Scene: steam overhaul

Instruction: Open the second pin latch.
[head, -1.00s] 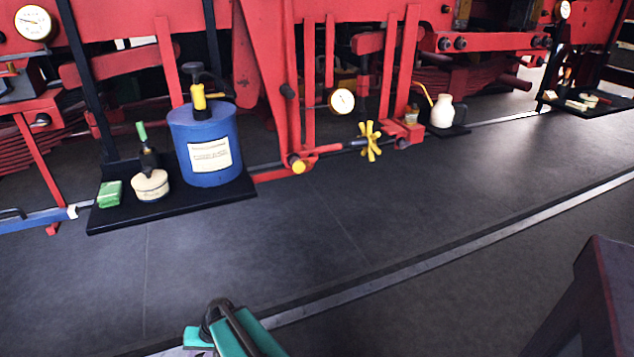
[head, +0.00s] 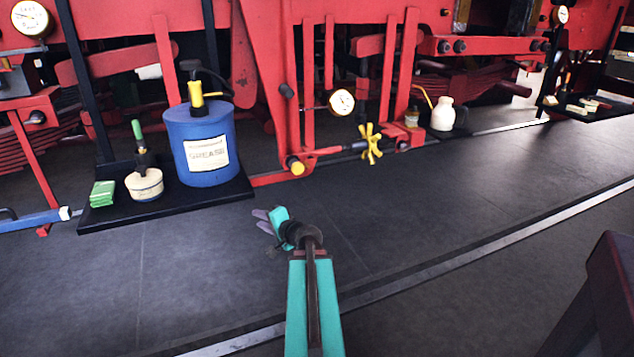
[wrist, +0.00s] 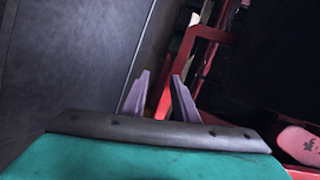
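No part in view is clearly marked as the second pin latch, and I cannot tell which one it is. A yellow-ended pin (head: 295,166) sits low on the red frame in the head view, with a red lever beside it. A yellow star-shaped handle (head: 370,144) is on a rod to its right. My gripper (head: 260,220) is over the dark floor, in front of the frame and apart from these parts. In the wrist view, my gripper's two pale fingers (wrist: 160,84) stand apart with nothing between them. Red bars (wrist: 205,36) show beyond them.
A black shelf (head: 110,221) at left holds a blue grease can (head: 204,150), a cream oil can (head: 145,184) and a green block (head: 102,193). A cream jug (head: 442,116) stands at right. A dark red-edged object (head: 600,300) is at lower right. The middle floor is clear.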

